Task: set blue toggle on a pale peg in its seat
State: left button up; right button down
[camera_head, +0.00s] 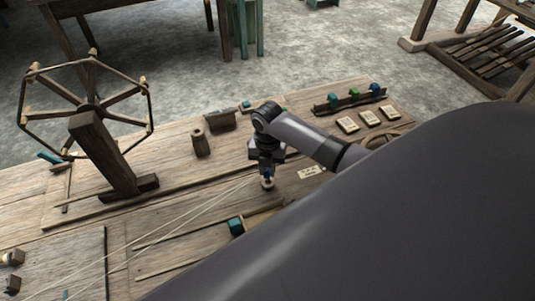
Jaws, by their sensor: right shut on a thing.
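My right gripper (267,178) points down over the middle of the wooden bench. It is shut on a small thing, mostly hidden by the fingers. A bit of blue shows there, which fits the blue toggle (268,176). A small pale-brown round piece (268,184) shows right at the fingertips. I cannot tell whether it is the peg or the seat, or whether the toggle touches the bench. Another blue knob (374,88) stands on a dark rack at the back right. My left gripper is not in view.
The rack (345,102) also carries a green knob (354,92). Pale cards (347,125) lie in front of it. A spoked wheel (90,107) on a post stands at left. Pale threads (190,212) run towards the gripper. A teal block (236,226) lies nearer. My arm hides the lower right.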

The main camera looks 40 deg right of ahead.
jog(key=shift+f+b, duration=2)
jog(key=shift+f, duration=0.35)
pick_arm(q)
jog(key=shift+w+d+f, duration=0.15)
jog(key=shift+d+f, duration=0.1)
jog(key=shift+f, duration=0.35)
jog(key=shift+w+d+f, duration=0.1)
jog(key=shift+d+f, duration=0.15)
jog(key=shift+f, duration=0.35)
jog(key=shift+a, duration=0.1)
pick_arm(e)
jog(key=c, duration=1)
grip_release()
jog(key=shift+o, duration=0.2)
notch_tip(320, 180, up, 7)
jog(key=shift+r+p, duration=0.1)
jog(key=shift+p, duration=0.7)
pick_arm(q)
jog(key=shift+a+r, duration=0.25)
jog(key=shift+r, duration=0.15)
